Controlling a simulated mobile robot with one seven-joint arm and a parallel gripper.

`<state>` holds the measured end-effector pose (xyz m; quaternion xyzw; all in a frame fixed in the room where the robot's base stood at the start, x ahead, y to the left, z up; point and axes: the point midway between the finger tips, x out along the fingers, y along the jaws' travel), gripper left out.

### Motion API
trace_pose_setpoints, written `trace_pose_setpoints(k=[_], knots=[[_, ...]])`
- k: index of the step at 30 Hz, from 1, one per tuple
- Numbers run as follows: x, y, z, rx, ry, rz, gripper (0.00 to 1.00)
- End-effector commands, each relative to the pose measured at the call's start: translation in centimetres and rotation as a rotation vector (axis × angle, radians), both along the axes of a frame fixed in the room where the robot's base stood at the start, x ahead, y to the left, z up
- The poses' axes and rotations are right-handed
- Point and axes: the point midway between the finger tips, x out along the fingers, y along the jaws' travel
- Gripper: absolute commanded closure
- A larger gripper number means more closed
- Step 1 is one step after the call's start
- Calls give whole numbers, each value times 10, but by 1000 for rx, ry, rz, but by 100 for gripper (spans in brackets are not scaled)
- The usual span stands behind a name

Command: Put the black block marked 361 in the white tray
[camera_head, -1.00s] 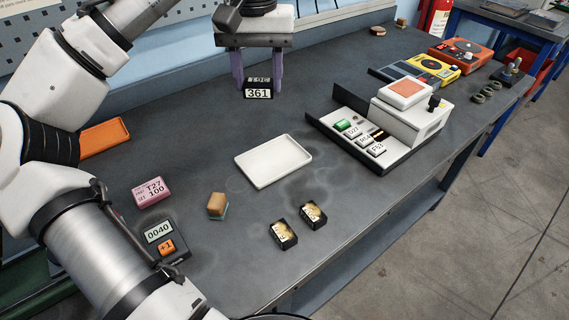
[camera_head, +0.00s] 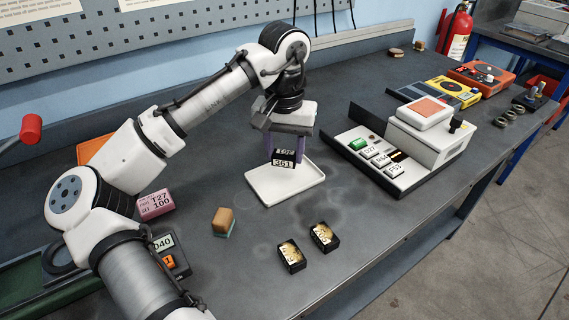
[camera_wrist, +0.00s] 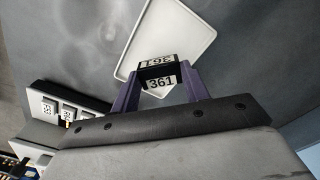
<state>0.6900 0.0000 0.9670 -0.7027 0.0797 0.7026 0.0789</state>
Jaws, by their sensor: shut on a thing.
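The black block marked 361 (camera_head: 284,159) is held between the purple fingers of my gripper (camera_head: 285,152). It also shows in the wrist view (camera_wrist: 158,75), upright, with its white 361 label facing the camera. The white tray (camera_head: 290,190) lies flat on the bench. In the head view the block appears over the tray's far part. In the wrist view the tray (camera_wrist: 185,25) lies beyond and below the block. I cannot tell how high the block is above the tray. My gripper is shut on the block.
Right of the tray stands a white device (camera_head: 425,135) with labelled keys on a dark base. In front are two black boxes with gold contents (camera_head: 291,256), (camera_head: 324,237). A tan and green block (camera_head: 223,222) and a pink block (camera_head: 155,205) stand at left. Bare bench lies right of the tray.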

Motion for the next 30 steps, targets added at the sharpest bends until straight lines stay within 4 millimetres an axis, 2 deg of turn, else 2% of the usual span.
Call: trace_pose_setpoints(k=[9, 20, 21, 26, 30], knots=[[0, 1, -39, 1, 1, 0, 86], [0, 0, -45, -1, 0, -1, 86], [0, 0, -46, -1, 1, -1, 54], [0, 0, -45, 0, 1, -1, 33], [0, 0, -45, 0, 0, -1, 33]])
